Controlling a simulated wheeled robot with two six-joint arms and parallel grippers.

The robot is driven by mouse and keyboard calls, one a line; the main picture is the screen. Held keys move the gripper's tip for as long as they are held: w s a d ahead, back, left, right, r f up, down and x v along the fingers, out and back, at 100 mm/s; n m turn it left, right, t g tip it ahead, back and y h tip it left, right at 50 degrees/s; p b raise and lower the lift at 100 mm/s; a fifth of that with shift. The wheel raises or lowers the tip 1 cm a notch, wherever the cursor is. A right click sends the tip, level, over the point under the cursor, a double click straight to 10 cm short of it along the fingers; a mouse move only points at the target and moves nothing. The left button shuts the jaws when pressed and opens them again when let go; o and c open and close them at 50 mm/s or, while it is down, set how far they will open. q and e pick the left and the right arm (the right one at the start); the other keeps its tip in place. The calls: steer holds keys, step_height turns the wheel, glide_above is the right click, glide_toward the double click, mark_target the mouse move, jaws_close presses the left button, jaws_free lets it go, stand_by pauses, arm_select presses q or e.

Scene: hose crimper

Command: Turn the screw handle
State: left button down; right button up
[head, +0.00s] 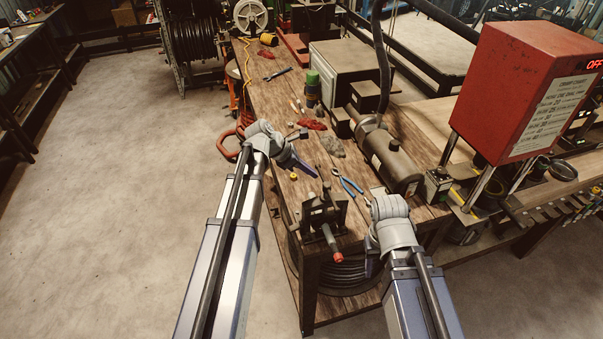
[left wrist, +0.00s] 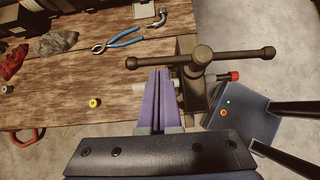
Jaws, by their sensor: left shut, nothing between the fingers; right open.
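A dark hose crimper (head: 320,213) is mounted at the front end of the wooden bench. In the left wrist view its screw handle (left wrist: 238,54) is a dark T-bar with ball ends, running across the upper right. A lever with a red tip (head: 337,255) points forward from the crimper; this red tip also shows in the left wrist view (left wrist: 234,76). My left gripper (head: 311,171) is shut and empty, its purple fingers (left wrist: 161,74) close beside the handle's left half; contact cannot be told. My right gripper (head: 372,264) is right of the crimper, its fingers mostly hidden.
Blue-handled pliers (head: 350,186) and a small yellow cap (head: 293,177) lie on the bench (head: 300,204). A grey rag (head: 332,146) and red rags lie behind. A large cylinder (head: 395,160) and a red box (head: 515,85) stand to the right. The floor at left is clear.

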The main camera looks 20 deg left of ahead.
arm_select(q)
steer(key=shift+w+d, duration=0.1)
steer(key=shift+d, duration=0.05)
steer(key=shift+w+d+m+g+h, duration=0.3)
steer(key=shift+w+d+m+g, duration=0.2)
steer(key=shift+w+m, duration=0.25)
steer(key=shift+s, duration=0.1)
steer(key=a+f+p+v, duration=0.1)
steer(key=a+p+v, duration=0.1)
steer(key=p+v, duration=0.6)
steer(key=v, duration=0.4)
steer(key=shift+a, duration=0.35)
arm_select(e)
step_height(320, 180, up, 8)
steer(key=a, duration=0.1)
steer(key=shift+s+a+r, duration=0.2)
steer(key=shift+a+r, duration=0.05)
